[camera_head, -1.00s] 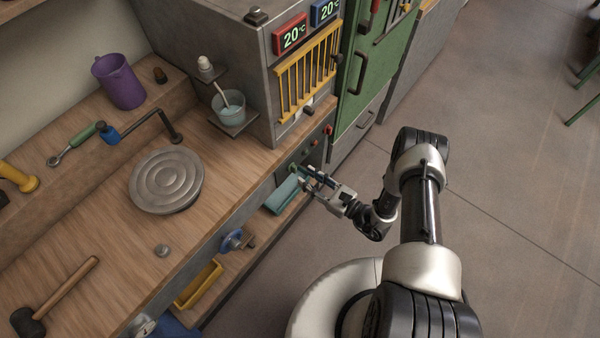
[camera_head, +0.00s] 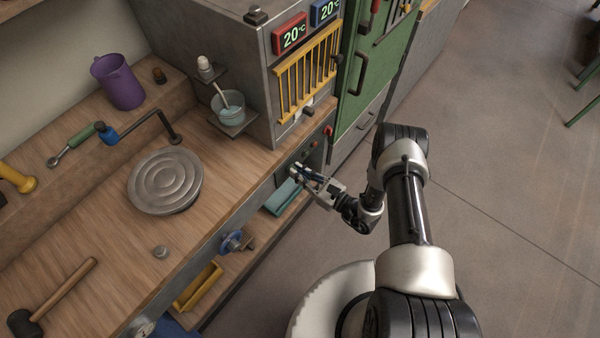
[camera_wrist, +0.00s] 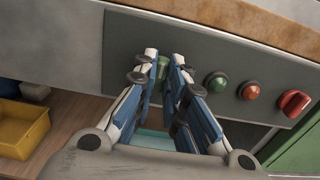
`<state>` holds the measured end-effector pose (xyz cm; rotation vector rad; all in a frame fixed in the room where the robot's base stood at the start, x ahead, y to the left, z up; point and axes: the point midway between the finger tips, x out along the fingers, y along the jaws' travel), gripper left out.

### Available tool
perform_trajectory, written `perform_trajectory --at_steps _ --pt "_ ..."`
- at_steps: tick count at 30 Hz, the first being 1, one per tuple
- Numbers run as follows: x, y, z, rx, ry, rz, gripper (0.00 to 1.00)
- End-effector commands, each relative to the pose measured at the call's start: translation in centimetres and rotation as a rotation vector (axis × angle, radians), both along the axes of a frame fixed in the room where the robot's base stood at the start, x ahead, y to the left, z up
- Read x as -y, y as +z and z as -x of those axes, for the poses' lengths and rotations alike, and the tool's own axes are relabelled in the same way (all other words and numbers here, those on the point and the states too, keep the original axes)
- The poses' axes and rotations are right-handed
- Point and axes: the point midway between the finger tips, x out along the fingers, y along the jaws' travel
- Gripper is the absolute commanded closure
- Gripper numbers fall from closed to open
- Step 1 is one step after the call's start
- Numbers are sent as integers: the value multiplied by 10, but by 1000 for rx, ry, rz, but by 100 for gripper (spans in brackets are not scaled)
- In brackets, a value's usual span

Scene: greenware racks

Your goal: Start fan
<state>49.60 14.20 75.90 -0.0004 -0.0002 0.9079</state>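A grey control panel (camera_wrist: 214,62) fills the top of the wrist view; it also shows in the head view (camera_head: 314,150) on the front of the bench. It bears a green lamp or button (camera_wrist: 217,82), a red one (camera_wrist: 249,90) and a larger red knob (camera_wrist: 294,102). Another green control (camera_wrist: 163,68) sits to their left, between my fingertips and partly hidden by them. My gripper (camera_wrist: 164,58) points at the panel with a narrow gap between its fingertips. I cannot tell whether the fingers are closed on this control or just beside it. No label is readable.
A teal object (camera_head: 283,196) lies below the panel on the lower shelf, near my gripper. A yellow bin (camera_head: 198,288) and a blue-handled vise or clamp (camera_head: 232,241) are farther left. The grey cabinet (camera_head: 205,50) rises above the panel. The floor at right is open.

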Motion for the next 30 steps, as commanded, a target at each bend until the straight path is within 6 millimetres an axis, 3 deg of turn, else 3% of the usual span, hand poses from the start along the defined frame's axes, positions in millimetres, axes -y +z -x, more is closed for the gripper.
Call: perform_trajectory --at_steps 4,17,30 --pt "0 0 0 0 1 0 100" --pt "0 -1 0 -22 1 -17 100" --pt "1 -3 -1 -251 1 -196 100"
